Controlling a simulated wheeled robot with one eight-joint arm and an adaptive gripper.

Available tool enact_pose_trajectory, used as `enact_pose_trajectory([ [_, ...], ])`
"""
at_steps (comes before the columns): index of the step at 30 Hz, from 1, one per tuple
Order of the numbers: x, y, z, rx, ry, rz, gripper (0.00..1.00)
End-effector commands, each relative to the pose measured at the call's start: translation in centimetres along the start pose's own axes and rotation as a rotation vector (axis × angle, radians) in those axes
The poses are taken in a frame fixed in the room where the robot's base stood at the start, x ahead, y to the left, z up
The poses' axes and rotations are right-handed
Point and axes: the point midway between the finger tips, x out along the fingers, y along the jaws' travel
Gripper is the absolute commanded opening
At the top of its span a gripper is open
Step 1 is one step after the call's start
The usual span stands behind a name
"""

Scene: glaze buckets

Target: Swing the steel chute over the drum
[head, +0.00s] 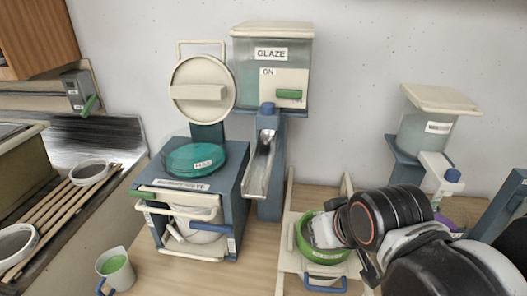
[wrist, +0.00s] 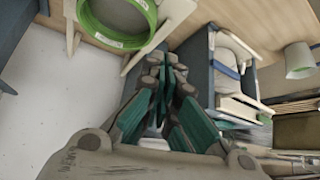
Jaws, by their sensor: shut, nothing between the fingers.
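The steel chute (head: 262,165) slopes down from under the clear GLAZE tank (head: 247,72), along a blue post. Its lower end hangs just right of the blue cabinet, beside the round teal-topped vessel (head: 194,158) on that cabinet, not over it. This vessel looks like the drum, though its label is too small to read surely. A round cream lid (head: 202,88) stands raised behind it. My gripper (head: 335,225) is shut and empty, at the green bucket in the head view, right of and lower than the chute. Its teal-padded fingers show in the wrist view (wrist: 165,75); I cannot make out the chute there.
The green bucket (head: 307,238) sits in a cream stand. A second tank (head: 425,135) stands at the right. A cup of green glaze (head: 115,268) is front left, near wooden slats (head: 55,215). Bare table lies between the cabinet and cream stand.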

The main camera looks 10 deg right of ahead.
Motion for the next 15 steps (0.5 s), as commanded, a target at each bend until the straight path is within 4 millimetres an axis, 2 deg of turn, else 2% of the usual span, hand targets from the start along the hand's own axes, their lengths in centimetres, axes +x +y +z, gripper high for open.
enact_pose_trajectory([
  [12, 0.0, 0.0, 0.0, 0.0, 0.0, 0.0, 0.0],
  [13, 0.0, 0.0, 0.0, 0.0, 0.0, 0.0, 0.02],
  [15, -0.11, -0.03, -0.14, 0.001, -0.002, 0.0, 0.18],
])
